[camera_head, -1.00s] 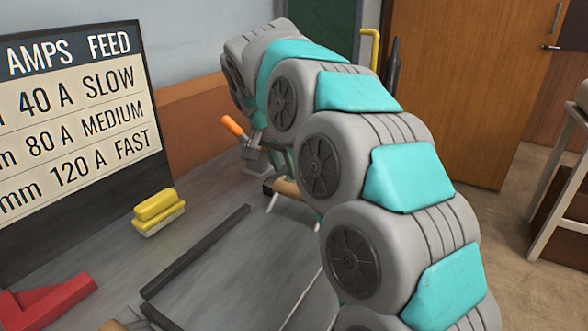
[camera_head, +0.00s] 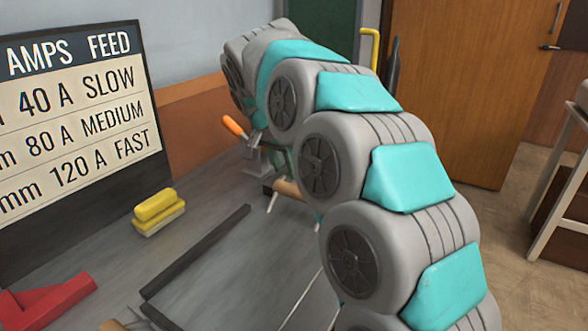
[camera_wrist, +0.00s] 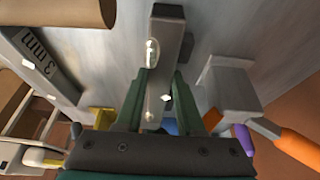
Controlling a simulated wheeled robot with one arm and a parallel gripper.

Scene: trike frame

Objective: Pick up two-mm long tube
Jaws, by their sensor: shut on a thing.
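In the wrist view, my gripper (camera_wrist: 163,92) has its two green fingers on either side of a grey square tube (camera_wrist: 166,45) with a dark end. The fingers are shut on this tube. I cannot read a size marking on it. Another grey tube marked "3 mm" (camera_wrist: 42,58) lies to the left, apart from the fingers.
A long dark bar (camera_head: 195,252) lies on the grey bench. A yellow block (camera_head: 157,212), a red piece (camera_head: 48,302) and an amps chart (camera_head: 75,130) are at the left. An orange-handled clamp (camera_head: 233,126) stands near my arm; a brown cylinder (camera_head: 288,189) lies by it.

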